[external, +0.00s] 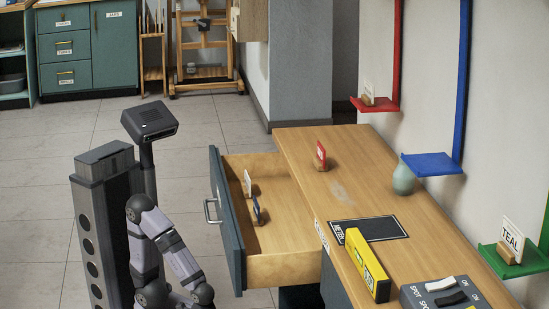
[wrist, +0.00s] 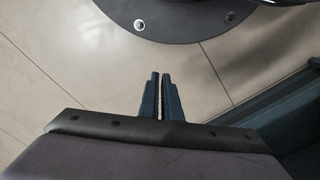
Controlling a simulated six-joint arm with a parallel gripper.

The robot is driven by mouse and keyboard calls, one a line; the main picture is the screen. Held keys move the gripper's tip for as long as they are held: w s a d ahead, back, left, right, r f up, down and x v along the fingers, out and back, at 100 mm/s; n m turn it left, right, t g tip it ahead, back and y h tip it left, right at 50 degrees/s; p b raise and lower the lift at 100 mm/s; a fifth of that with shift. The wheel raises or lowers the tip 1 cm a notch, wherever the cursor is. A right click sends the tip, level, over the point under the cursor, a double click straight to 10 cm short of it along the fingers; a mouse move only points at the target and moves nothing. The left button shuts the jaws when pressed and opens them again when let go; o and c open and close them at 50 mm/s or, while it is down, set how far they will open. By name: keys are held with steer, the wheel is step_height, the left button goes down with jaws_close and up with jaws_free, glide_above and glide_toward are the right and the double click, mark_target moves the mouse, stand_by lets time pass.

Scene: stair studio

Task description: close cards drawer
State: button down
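The cards drawer (external: 285,268) stands pulled out from the wooden counter in the external view. Its dark teal front (external: 228,228) faces left and carries a metal handle (external: 209,211). My gripper is not visible in the external view.
Coloured shelves hang on the right wall.

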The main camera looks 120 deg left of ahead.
steer(key=s+d+r+m+g+p, duration=0.1)
steer(key=s+d+r+p, duration=0.2)
steer(key=r+p, duration=1.2)
steer(key=s+d+r+m+g+y+p, duration=0.1)
steer(key=s+d+r+m+g+p, duration=0.15)
steer(key=r+p, duration=1.25)
steer(key=s+d+r+m+g+p, duration=0.1)
steer(key=s+d+r+p, duration=0.2)
steer(key=r+p, duration=1.25)
steer(key=d+r+n+h+p, duration=0.2)
steer(key=d+r+n+p, duration=0.65)
steer(key=p, duration=1.65)
steer(key=w+a+n+t+y+p, duration=0.15)
steer(key=w+n+t, duration=0.45)
steer(key=w+n, duration=0.6)
steer(key=a+r+n+y, duration=0.3)
steer(key=a+n, duration=0.2)
steer(key=a, duration=0.1)
steer(key=s+a+r+n+y, duration=0.1)
steer(key=a+r+n+y, duration=0.1)
steer(key=a+n+y, duration=0.2)
steer(key=shift+s+a+r+n+g+p, duration=0.2)
steer(key=shift+a+r+n+g+p, duration=0.2)
steer(key=shift+a, duration=0.8)
steer(key=shift+f, duration=0.1)
